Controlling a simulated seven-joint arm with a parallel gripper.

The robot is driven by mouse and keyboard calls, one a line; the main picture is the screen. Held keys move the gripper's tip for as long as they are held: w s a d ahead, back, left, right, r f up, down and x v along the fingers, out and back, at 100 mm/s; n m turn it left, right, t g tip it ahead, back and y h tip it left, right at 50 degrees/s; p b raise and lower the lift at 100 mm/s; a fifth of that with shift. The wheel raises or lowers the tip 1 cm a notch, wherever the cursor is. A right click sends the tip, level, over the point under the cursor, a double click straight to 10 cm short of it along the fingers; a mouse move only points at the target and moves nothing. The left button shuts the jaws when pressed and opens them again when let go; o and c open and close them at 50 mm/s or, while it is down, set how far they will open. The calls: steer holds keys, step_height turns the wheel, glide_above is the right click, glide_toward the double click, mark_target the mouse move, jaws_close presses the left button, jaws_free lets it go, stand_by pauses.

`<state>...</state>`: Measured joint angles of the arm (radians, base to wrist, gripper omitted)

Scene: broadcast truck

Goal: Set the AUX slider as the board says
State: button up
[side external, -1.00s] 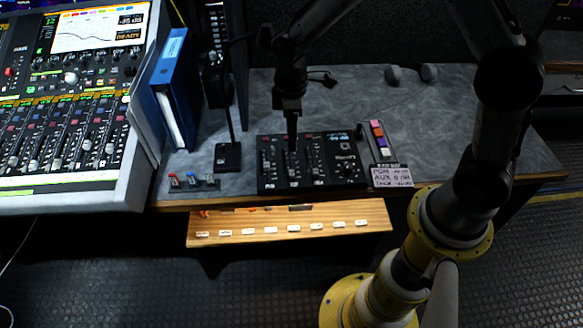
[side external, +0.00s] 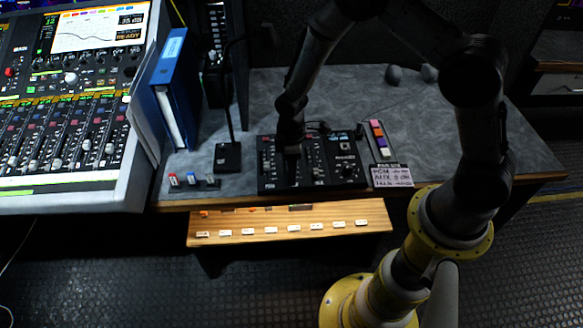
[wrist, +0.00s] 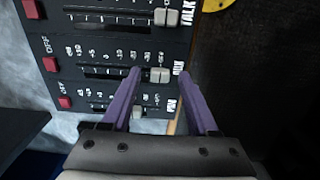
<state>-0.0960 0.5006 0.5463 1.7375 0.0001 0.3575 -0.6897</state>
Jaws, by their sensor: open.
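The black slider box (side external: 345,180) lies near the front edge of the grey desk. In the wrist view it shows three sliders labelled TALK, AUX and PGM. The pale AUX cap (wrist: 160,75) sits near the labelled end of its slot. My gripper (wrist: 163,73) is open, with one purple finger on each side of the AUX cap; I cannot tell whether they touch it. In the side view my gripper (side external: 291,178) is low over the box and hides the AUX slider. The small handwritten board (side external: 391,176) stands right of the box; its AUX line seems to show 0, the rest is unclear.
A gooseneck microphone base (side external: 228,157) and a blue binder (side external: 172,95) stand left. The desk behind on the right is mostly clear.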

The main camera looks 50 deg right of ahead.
jaws_close()
stand_by(1.4)
